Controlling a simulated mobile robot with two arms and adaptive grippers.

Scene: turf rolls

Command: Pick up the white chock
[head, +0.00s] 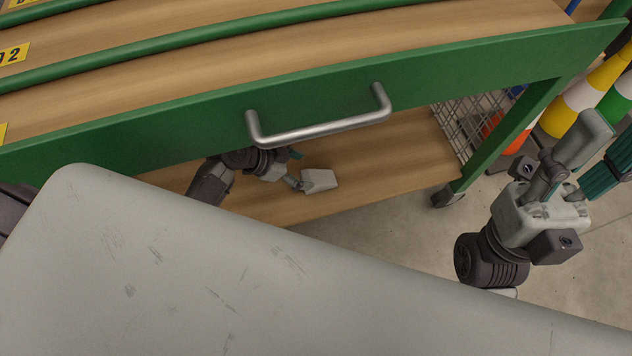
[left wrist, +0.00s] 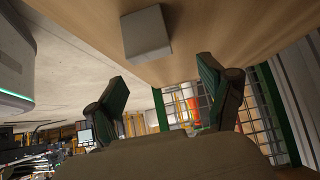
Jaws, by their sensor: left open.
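The white chock (head: 321,180) is a small pale block on the wooden lower shelf of the green cart, below the big metal handle. It also shows in the left wrist view (left wrist: 147,33) as a pale grey-white block at the top, close to the shelf's edge. My left gripper (head: 294,168) is just left of it in the head view, its fingers towards the block. In the left wrist view the fingers (left wrist: 168,88) are spread and empty, and the block lies beyond them, not between them. My right gripper (head: 600,158) is at the far right, open and empty.
The green drawer front with its metal handle (head: 320,128) overhangs the lower shelf (head: 400,160). A wire basket (head: 468,125) and a green post (head: 515,130) bound the shelf at right. Striped cones (head: 590,95) stand behind. Bare floor shows at lower right.

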